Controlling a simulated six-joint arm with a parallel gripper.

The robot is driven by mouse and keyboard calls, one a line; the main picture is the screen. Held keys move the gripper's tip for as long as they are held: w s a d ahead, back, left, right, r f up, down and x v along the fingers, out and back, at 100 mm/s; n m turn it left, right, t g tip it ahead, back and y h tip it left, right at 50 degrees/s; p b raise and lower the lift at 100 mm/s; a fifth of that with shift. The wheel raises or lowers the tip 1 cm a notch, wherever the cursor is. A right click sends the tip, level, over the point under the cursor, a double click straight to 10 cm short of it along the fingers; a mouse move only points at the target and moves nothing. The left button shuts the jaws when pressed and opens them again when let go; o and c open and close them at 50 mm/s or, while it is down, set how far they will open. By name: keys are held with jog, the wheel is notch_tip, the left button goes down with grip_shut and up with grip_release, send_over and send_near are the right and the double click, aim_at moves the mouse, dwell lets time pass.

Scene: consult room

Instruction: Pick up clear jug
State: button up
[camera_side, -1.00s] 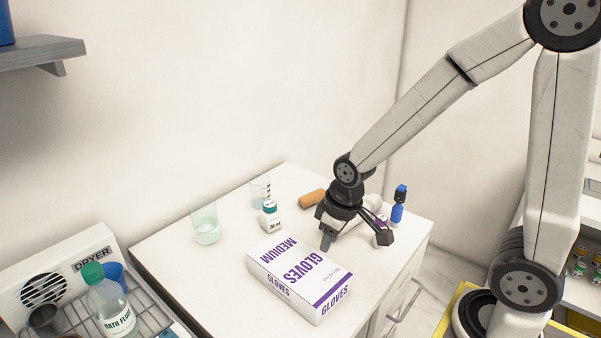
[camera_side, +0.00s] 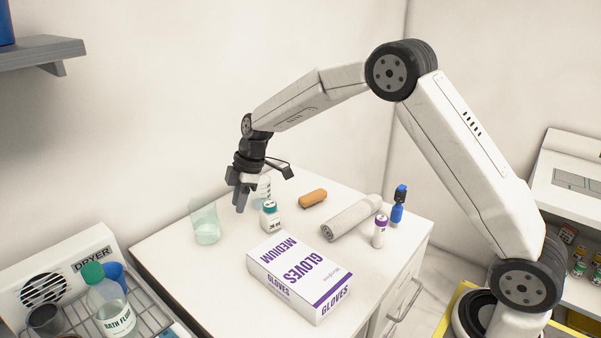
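A small clear jug (camera_side: 265,187) with dark measuring marks stands on the white cabinet top near the back wall. My gripper (camera_side: 264,191) is open and empty, pointing down, with its fingers spread to either side of the jug in the picture. It hides part of the jug. I cannot tell whether the fingers are around the jug or in front of and above it. A clear greenish tumbler (camera_side: 205,224) stands to the left, apart from my gripper.
A small white bottle with a green cap (camera_side: 270,217) stands close in front of the jug. A gloves box (camera_side: 299,277), grey roll (camera_side: 351,218), orange-brown item (camera_side: 313,198), purple-capped tube (camera_side: 379,232) and blue bottle (camera_side: 398,208) occupy the cabinet top (camera_side: 185,262). A drying rack (camera_side: 142,305) is lower left.

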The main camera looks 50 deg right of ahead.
aim_at(209, 225)
jog(key=shift+w+a+f+n+y, duration=0.2)
jog(key=shift+w+a+f+n, duration=0.25)
jog(key=shift+w+f+n, duration=0.25)
jog(key=shift+w+a+f+n+y, duration=0.2)
jog(key=shift+w+a+f+n, duration=0.4)
jog(key=shift+w, duration=0.3)
jog(key=shift+d+f, duration=0.1)
jog(key=shift+d, duration=0.05)
jog(key=shift+x, duration=2.55)
grip_shut()
